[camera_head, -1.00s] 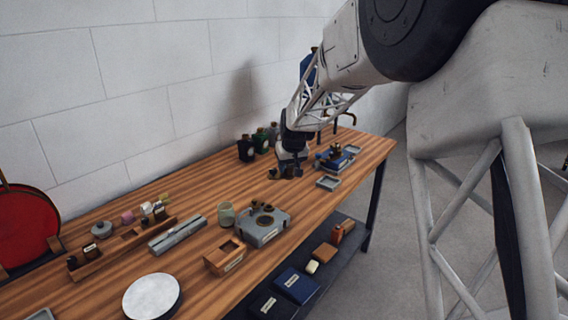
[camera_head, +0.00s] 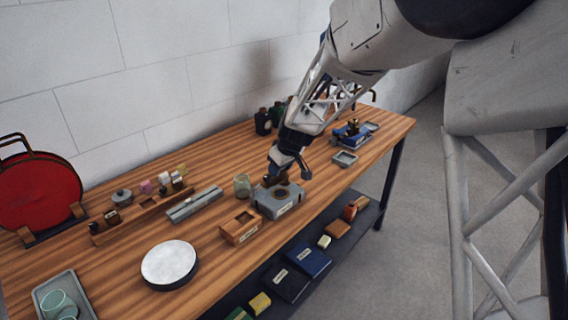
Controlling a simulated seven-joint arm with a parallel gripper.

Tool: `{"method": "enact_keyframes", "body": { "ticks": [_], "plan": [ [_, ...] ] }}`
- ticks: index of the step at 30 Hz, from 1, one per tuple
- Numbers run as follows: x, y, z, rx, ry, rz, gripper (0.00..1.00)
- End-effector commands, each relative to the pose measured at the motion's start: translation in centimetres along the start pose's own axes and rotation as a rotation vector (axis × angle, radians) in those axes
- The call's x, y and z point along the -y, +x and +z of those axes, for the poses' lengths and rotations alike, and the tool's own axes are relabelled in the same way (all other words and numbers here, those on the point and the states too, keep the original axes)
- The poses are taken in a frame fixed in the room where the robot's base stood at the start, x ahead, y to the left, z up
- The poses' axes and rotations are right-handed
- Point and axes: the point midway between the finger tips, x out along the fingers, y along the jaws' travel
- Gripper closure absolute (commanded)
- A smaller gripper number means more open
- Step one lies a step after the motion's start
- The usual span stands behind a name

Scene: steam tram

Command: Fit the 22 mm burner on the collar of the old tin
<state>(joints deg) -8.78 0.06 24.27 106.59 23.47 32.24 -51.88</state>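My gripper (camera_head: 283,166), dark and pointing down, is low over a grey block-shaped body (camera_head: 277,205). This body has a pale label on its front and a dark round opening on top. A small brown part (camera_head: 274,180) shows at its back left, right under my gripper; I cannot tell whether the fingers touch it. A blue body (camera_head: 350,138) with a brass-coloured fitting on top stands farther back on the right. Which piece is the 22 mm burner and which the old tin I cannot tell. The finger gap is too small to read.
A wooden box (camera_head: 240,228), a glass jar (camera_head: 242,186) and a grey bar-shaped tool (camera_head: 195,204) stand left of the grey body. A white disc (camera_head: 169,264) lies at the front. A small grey tray (camera_head: 344,159) is on the right. Dark bottles (camera_head: 263,122) stand behind.

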Motion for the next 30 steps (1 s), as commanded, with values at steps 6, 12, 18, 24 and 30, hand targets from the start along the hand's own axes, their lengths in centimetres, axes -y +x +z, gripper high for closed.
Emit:
{"method": "enact_keyframes", "body": {
  "ticks": [6, 12, 18, 24, 30],
  "plan": [
    [0.0, 0.0, 0.0, 0.0, 0.0, 0.0, 0.84],
    [0.0, 0.1, 0.0, 0.0, 0.001, 0.0, 0.84],
    [0.0, 0.5, 0.2, 0.0, 0.001, 0.0, 0.84],
    [0.0, 1.3, 0.6, 0.001, 0.001, -0.001, 0.84],
    [0.0, 2.3, 1.0, 0.001, 0.002, 0.0, 0.84]
  ]
}}
